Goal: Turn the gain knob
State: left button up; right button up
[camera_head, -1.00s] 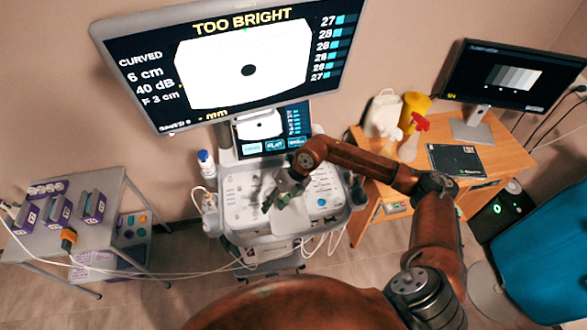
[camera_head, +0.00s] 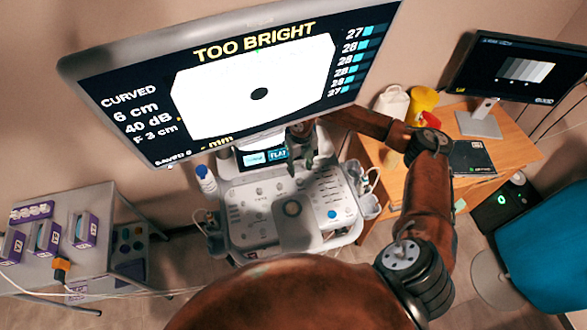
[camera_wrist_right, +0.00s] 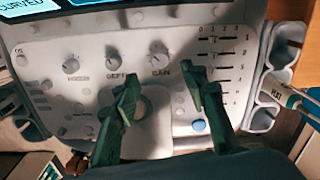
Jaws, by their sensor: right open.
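The gain knob (camera_wrist_right: 159,60) is a round grey knob with "GAIN" printed below it, the rightmost of three in a row on the white ultrasound console (camera_head: 250,232). In the wrist view it shows just above and between my right gripper's fingertips (camera_wrist_right: 164,82). The green fingers are apart with nothing between them, and I see no contact with the knob. In the head view my right gripper (camera_head: 301,152) hangs over the console's upper part, in front of the small touchscreen. The big monitor (camera_head: 258,90) reads "TOO BRIGHT" and "40 dB". My left gripper is not in view.
Two similar knobs (camera_wrist_right: 115,61) sit left of the gain knob. Sliders (camera_wrist_right: 227,67) and a blue button (camera_wrist_right: 199,125) lie to its right. Side holders (camera_head: 363,190) flank the console. A grey cart (camera_head: 100,220) stands left, a wooden desk (camera_head: 515,150) right.

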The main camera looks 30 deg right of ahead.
aim_at(300, 180)
jog(key=shift+w+f, duration=0.15)
jog(key=shift+f, duration=0.15)
notch_tip(300, 180, down, 6)
jog(key=shift+r+p, duration=0.1)
jog(key=shift+p, duration=0.25)
jog(key=shift+f, duration=0.6)
jog(key=shift+s, duration=0.2)
jog(key=c, duration=0.7)
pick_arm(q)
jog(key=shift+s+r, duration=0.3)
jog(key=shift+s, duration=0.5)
pick_arm(e)
grip_shut()
